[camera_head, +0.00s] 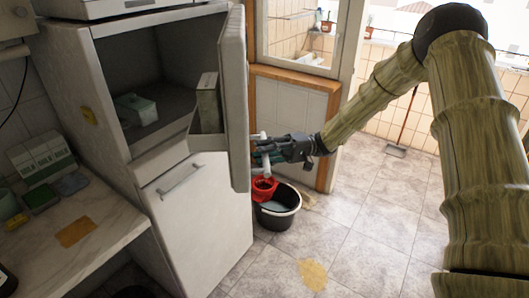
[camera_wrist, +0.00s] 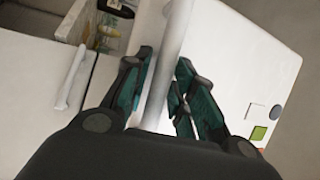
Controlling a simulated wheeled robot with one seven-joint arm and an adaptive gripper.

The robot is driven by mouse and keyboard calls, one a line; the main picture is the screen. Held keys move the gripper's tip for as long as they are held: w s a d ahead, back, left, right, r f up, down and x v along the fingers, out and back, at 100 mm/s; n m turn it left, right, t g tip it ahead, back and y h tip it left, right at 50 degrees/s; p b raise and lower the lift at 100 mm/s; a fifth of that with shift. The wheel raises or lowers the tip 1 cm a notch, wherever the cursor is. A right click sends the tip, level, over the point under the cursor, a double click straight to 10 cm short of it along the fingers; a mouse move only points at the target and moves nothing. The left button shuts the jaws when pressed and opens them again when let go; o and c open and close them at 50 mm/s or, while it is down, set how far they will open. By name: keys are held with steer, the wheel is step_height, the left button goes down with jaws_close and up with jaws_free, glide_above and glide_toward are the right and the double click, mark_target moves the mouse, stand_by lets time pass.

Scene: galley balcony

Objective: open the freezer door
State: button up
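A white two-door refrigerator stands at the left. Its upper door (camera_head: 234,100) is swung wide open, seen nearly edge-on, and the upper compartment (camera_head: 165,65) shows inside. Its lower door (camera_head: 200,225) is closed, with a grey bar handle (camera_head: 181,181). My gripper (camera_head: 268,152) is at the outer side of the upper door. In the wrist view, the upper door's bar handle (camera_wrist: 172,50) lies between my gripper's fingers (camera_wrist: 167,75), which sit close on both sides of it. The frames do not show which compartment is the freezer.
A black bucket (camera_head: 284,216) and a red object (camera_head: 264,190) are below my gripper. A counter (camera_head: 105,235) with boxes is at the left. A wood-framed partition (camera_head: 295,108) stands behind the door. The tiled floor (camera_head: 370,225) at the right is mostly clear.

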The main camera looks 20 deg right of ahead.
steer(key=v, duration=1.2)
steer(key=shift+d+f, duration=0.1)
steer(key=a+f+m+t+h, duration=0.3)
steer(key=a+f+t, duration=0.35)
steer(key=f, duration=0.45)
steer(key=a+f+m+t+h, duration=0.35)
steer(key=a+f+t, duration=0.35)
steer(key=f, duration=0.4)
steer(key=s+d+f+g+h, duration=0.1)
steer(key=s+f+h, duration=0.6)
steer(key=s+f, duration=0.55)
steer(key=s+d+f+n+g+h, duration=0.1)
steer(key=s+d+f+g+h, duration=0.1)
steer(key=s, duration=0.8)
steer(key=s+d+f+n+g+h, duration=0.1)
steer(key=s+f+g+h, duration=0.1)
steer(key=s, duration=0.8)
steer(key=s+d+f+n+g+h, duration=0.1)
steer(key=s+g, duration=0.3)
steer(key=s, duration=0.6)
steer(key=shift+s+d+f+h, duration=0.25)
steer(key=shift+d+f+h, duration=0.3)
steer(key=shift+d+f, duration=0.35)
